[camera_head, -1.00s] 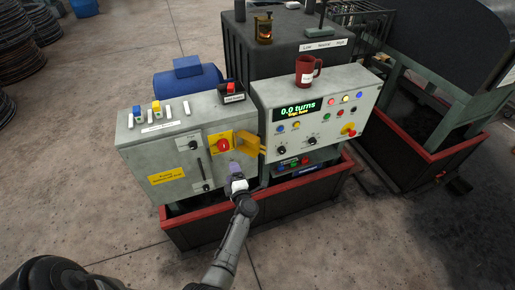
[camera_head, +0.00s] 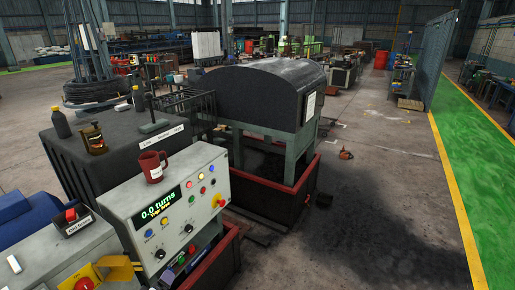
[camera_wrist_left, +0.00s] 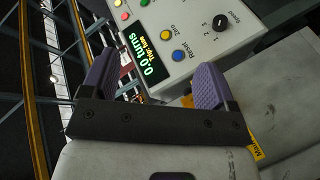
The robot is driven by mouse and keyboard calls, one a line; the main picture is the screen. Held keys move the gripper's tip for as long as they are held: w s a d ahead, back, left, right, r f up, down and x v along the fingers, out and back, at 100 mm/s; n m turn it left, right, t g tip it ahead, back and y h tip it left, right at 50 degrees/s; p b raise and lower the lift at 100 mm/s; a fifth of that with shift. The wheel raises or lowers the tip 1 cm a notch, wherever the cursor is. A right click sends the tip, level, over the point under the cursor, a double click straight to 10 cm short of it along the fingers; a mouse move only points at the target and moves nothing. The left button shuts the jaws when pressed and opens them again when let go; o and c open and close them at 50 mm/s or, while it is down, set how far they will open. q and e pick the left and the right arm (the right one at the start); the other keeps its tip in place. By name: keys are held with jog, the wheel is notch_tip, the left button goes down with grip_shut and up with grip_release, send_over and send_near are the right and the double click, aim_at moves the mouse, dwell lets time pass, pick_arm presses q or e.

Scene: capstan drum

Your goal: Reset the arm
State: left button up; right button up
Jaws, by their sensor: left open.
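My left gripper (camera_wrist_left: 155,75) is open and empty in the wrist view, its two purple ridged fingers spread apart. Its fingers point toward a grey control panel (camera_wrist_left: 205,35). The panel's display (camera_wrist_left: 150,68) reads "0.0 turns", with a smaller line under it. A blue button (camera_wrist_left: 179,55) and a yellow button (camera_wrist_left: 166,34) sit beside the display, near labels "Reset" and "Zero". In the head view the panel (camera_head: 205,215) is at lower left, display (camera_head: 160,204) lit green. My right gripper is not in view.
A red mug (camera_head: 152,168) stands on the panel's top. A grey cabinet with a red switch and yellow bracket (camera_head: 118,268) is at lower left. A red-edged bin (camera_head: 270,205) stands behind; open floor lies right.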

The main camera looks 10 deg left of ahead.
pick_arm(q)
jog(key=s+d+r+m+g+h, duration=0.2)
jog(key=d+r+m, duration=0.2)
jog(key=r+m, duration=0.1)
jog(key=s+d+r+m+g+y, duration=0.1)
jog(key=s+d+m+g, duration=0.25)
jog(key=s, duration=0.65)
jog(key=s+d+m+g, duration=0.25)
jog(key=s+d, duration=0.25)
jog(key=s, duration=0.5)
jog(key=s+d+f+m+g, duration=0.15)
jog(key=s+f, duration=0.25)
jog(key=s, duration=0.4)
jog(key=s+d+f+m+g, duration=0.1)
jog(key=s+d+f+g, duration=0.1)
jog(key=s+f, duration=0.45)
jog(key=w+p+v, duration=0.3)
jog(key=p+v, duration=0.8)
jog(key=v, duration=0.1)
jog(key=w+r+p+v, duration=0.1)
jog(key=w+p+v, duration=0.1)
jog(key=p+v, duration=0.9)
jog(key=shift+w+a+r+p, duration=0.2)
jog(key=shift+r+p, duration=0.2)
jog(key=shift+r, duration=0.4)
